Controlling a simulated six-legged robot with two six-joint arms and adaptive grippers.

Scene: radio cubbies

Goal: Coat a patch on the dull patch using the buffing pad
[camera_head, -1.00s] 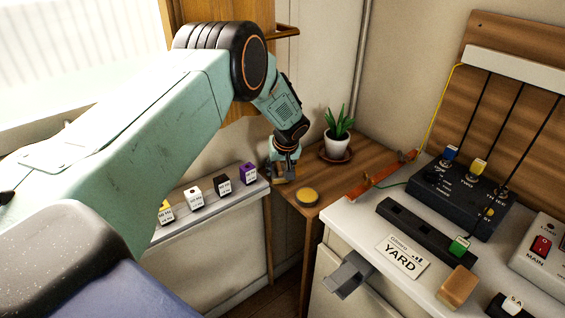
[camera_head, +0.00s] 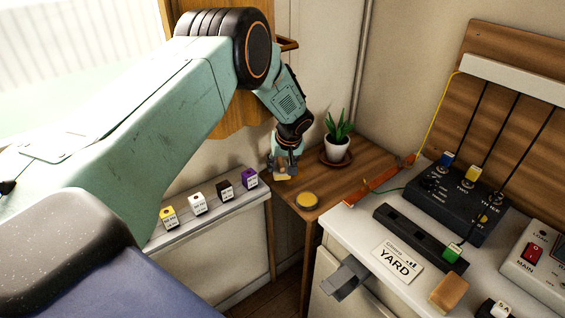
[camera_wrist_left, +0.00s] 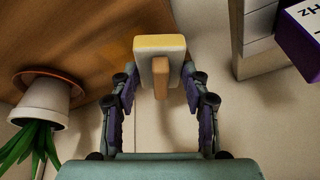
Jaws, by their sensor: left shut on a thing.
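My left gripper (camera_head: 284,166) is shut on the buffing pad (camera_head: 282,178) at the back left end of the wooden corner table. In the left wrist view, the pad (camera_wrist_left: 160,43) has a pale yellow edge, and its tan handle (camera_wrist_left: 160,78) sits between the fingers (camera_wrist_left: 163,92). I cannot tell whether the pad touches the wood. A faint lighter orange area (camera_wrist_left: 120,49) on the wood beside the pad may be the dull patch; it is not clear in the head view. A round tin with yellow contents (camera_head: 307,200) sits near the table's front. My right gripper is not in view.
A potted plant on a saucer (camera_head: 337,148) stands behind the tin. A ledge with several labelled blocks (camera_head: 198,204) lies left. A white counter with a dark switch box (camera_head: 459,200), YARD sign (camera_head: 397,262) and tan block (camera_head: 449,292) lies right. Bare wood (camera_head: 369,158) shows right of the plant.

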